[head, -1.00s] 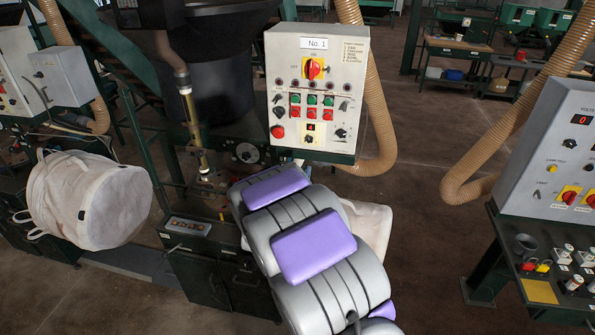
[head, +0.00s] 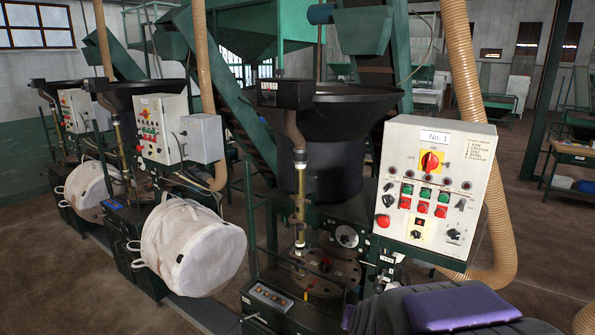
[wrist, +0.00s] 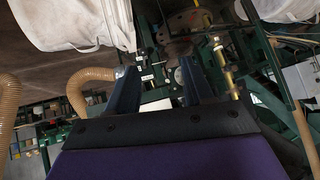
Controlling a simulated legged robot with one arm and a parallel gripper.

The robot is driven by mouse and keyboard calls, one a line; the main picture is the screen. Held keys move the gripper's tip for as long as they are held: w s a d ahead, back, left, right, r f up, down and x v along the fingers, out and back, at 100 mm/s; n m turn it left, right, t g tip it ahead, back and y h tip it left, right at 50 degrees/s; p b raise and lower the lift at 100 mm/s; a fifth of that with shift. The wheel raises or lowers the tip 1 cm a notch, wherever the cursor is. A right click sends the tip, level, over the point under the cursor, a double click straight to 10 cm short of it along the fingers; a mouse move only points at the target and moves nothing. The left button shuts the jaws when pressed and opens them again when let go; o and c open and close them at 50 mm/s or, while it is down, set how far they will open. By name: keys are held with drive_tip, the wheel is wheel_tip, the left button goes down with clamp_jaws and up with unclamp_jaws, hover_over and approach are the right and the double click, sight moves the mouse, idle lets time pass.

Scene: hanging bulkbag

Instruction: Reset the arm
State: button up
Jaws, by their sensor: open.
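My gripper (wrist: 158,80) shows in the wrist view with its two dark fingers spread apart. I see nothing between the fingers. Beyond them are a machine frame and parts of white bags, one at the upper left (wrist: 75,22) and one at the top right. In the head view my arm, grey with a purple pad, shows only at the bottom right corner, in front of machine No. 1. My gripper is not visible there.
A control panel (head: 435,190) marked No. 1, with a red knob and buttons, stands just beyond my arm. A beige hose (head: 470,120) runs behind it. White bulk bags (head: 195,250) hang at machines on the left. Open floor shows at the right.

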drive_tip(key=s+f+n+g+y+b, duration=0.1)
drive_tip(key=s+g, duration=0.9)
drive_tip(key=s, duration=2.7)
drive_tip(key=a+n+b, duration=0.1)
drive_tip(key=n+b, duration=0.1)
drive_tip(key=shift+f+n+g+b, duration=0.15)
drive_tip(key=shift+n+g+b, duration=0.25)
drive_tip(key=shift+w, duration=0.1)
